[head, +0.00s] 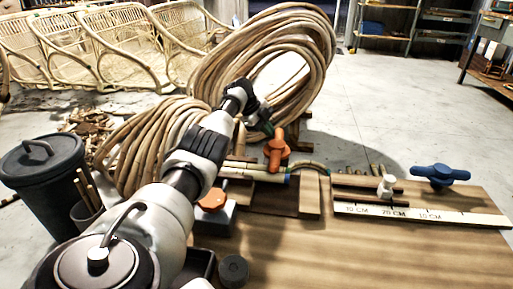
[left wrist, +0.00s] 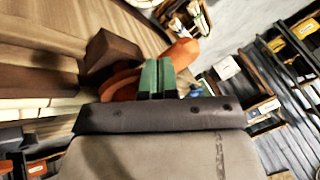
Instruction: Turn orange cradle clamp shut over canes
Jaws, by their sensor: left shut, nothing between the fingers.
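The orange cradle clamp (head: 277,150) stands at the back of the bench, beside the canes (head: 250,172), which lie side by side there. My left gripper (head: 268,130) reaches from the lower left to the clamp's upper left side. In the left wrist view, the green fingertips of my left gripper (left wrist: 157,76) are together with nothing between them. They overlap the orange clamp (left wrist: 181,53), which shows on both sides of them; I cannot tell whether they touch it. The canes' seat under the clamp is partly hidden. My right gripper is not in view.
A wooden bench top (head: 400,245) is mostly bare at the front right. It carries a measuring strip (head: 425,213), a blue handle (head: 440,174), a white knob (head: 386,186) and another orange knob (head: 212,200). Rattan coils (head: 215,85) stand behind; a dark bin (head: 45,180) is left.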

